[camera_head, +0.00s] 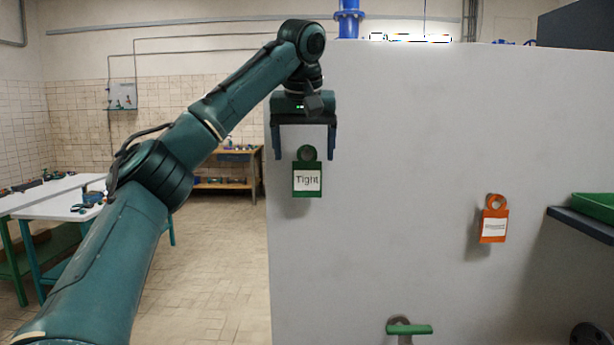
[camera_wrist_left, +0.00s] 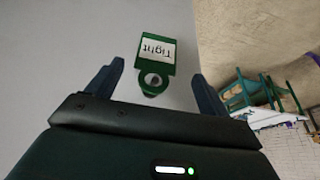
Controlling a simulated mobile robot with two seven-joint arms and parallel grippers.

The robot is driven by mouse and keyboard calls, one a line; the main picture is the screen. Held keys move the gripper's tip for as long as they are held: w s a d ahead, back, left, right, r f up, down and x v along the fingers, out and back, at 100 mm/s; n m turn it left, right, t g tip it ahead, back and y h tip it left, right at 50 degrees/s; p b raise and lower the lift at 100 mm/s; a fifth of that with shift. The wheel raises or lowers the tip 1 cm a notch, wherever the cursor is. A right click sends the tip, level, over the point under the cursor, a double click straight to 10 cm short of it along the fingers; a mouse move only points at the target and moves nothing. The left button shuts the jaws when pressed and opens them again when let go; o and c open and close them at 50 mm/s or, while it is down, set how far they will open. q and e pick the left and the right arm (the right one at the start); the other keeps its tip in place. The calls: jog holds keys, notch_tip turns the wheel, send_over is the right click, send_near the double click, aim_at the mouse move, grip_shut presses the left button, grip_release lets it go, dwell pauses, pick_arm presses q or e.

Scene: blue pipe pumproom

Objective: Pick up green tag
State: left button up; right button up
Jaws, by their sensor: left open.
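The green tag (camera_head: 307,180) hangs on the grey wall panel near its left edge, with a ring at its top and a white label reading "Tight". My left gripper (camera_head: 305,156) is open, pointing down, with its fingers on either side of the tag's ring in the head view. In the left wrist view the tag (camera_wrist_left: 156,55) appears upside down, its ring between and just beyond the open fingertips of the gripper (camera_wrist_left: 158,78). The gripper holds nothing. My right gripper is not in view.
An orange tag (camera_head: 493,226) hangs on the same panel (camera_head: 400,130) to the right. A green handle (camera_head: 408,329) sticks out low on the panel. A green tray (camera_head: 594,206) sits on a dark shelf at right. White tables (camera_head: 50,192) stand at left; floor between is clear.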

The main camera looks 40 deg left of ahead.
aim_at(307, 165)
pick_arm(q)
jog(key=x, duration=0.4)
jog(key=shift+w+d, duration=0.1)
jog(key=shift+w, duration=0.3)
jog(key=shift+f, duration=0.4)
jog(key=c, duration=1.1)
